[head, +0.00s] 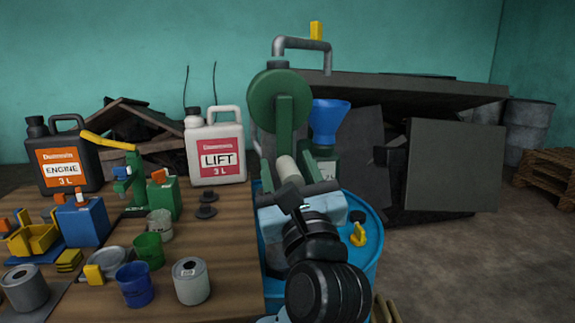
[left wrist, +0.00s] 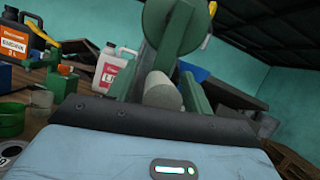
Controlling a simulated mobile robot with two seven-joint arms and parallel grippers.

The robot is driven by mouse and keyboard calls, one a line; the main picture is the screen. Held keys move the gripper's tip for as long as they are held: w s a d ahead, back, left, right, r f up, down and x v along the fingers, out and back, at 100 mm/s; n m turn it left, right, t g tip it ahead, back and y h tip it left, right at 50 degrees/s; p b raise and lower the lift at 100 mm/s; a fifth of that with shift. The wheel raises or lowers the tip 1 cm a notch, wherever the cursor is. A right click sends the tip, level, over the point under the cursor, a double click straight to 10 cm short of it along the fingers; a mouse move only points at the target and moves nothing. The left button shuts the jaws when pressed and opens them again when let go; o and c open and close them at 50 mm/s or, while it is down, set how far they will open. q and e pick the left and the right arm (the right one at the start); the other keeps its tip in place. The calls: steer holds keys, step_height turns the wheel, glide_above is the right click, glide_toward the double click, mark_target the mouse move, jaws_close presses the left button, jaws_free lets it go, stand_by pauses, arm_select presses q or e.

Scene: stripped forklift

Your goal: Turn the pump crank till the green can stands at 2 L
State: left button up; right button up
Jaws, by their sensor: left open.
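The pump (head: 277,88) has a round green body and a grey spout pipe, and stands over a blue drum (head: 372,240). Its green crank arm (head: 285,125) hangs down to a pale handle (head: 287,168). The handle (left wrist: 163,92) also shows in the left wrist view. My left gripper (head: 287,176) is open, with its fingers on either side of the handle; contact cannot be told. A dark green can (head: 325,160) with a blue funnel (head: 328,118) stands behind the pump, partly hidden by my gripper. Its level cannot be read. My right gripper is out of view.
The wooden table (head: 225,270) at left holds a white LIFT jug (head: 215,150), a black ENGINE jug (head: 63,160), cups and tins. A yellow-handled part (head: 358,235) sits on the drum.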

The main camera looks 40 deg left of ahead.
arm_select(q)
steer(key=shift+w, duration=0.1)
jaws_close()
stand_by(0.3)
